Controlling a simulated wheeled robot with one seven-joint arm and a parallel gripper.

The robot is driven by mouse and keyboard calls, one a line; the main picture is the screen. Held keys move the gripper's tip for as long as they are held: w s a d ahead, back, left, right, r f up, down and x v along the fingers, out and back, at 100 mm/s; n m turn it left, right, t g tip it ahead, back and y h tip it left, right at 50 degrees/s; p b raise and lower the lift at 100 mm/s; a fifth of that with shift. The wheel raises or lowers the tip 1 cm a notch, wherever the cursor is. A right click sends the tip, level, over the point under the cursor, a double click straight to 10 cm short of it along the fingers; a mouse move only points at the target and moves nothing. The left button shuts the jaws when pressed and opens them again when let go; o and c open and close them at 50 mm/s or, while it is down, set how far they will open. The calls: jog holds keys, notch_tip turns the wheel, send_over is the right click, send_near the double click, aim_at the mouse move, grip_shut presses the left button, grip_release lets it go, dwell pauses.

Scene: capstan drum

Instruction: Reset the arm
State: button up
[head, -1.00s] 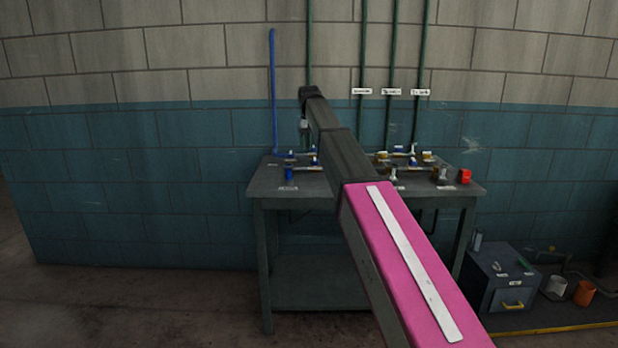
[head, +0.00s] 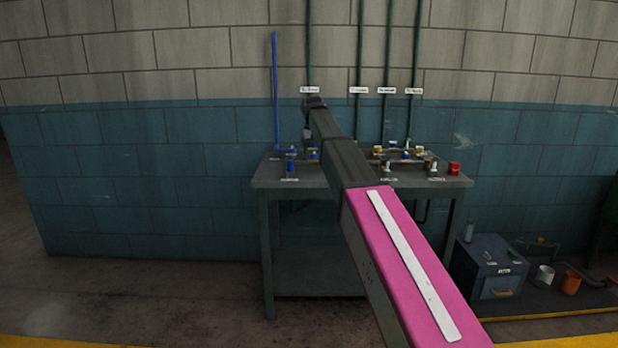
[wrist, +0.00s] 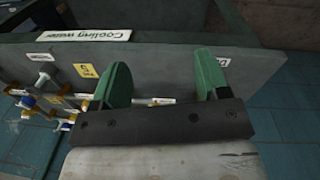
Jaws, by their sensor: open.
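My arm reaches forward across the head view, with a pink link close to the camera and dark links beyond. My gripper (head: 308,133) is at its far end, small and partly hidden there, over the left part of the workbench. In the wrist view my gripper (wrist: 163,88) shows two green fingers spread apart with nothing between them. A grey panel or edge with a "Cooling water" label (wrist: 85,36) lies beyond the fingers; I cannot tell whether they touch it.
The workbench (head: 262,182) carries valves and pipe fittings, with a red item (head: 454,168) at its right end. Green and blue pipes (head: 276,95) rise along the wall. A grey box (head: 492,270), a white cup (head: 544,274) and an orange cup (head: 571,283) stand on the floor at right.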

jog(key=s+d+f, duration=0.4)
jog(key=s+f, duration=0.3)
jog(key=f, duration=0.4)
jog(key=s+d+f+m, duration=0.1)
jog(key=s+d+f, duration=0.3)
jog(key=s+f, duration=0.5)
jog(key=s+d+f, duration=0.4)
jog(key=d+f, duration=0.1)
jog(key=f, duration=0.8)
jog(key=s+d+f+m, duration=0.1)
jog(key=s+d+f, duration=0.2)
jog(key=s+f, duration=0.6)
jog(key=s, duration=0.4)
jog(key=shift+s+d+f+y, duration=0.25)
jog(key=shift+s+f+y, duration=0.05)
jog(key=shift+f+y, duration=0.1)
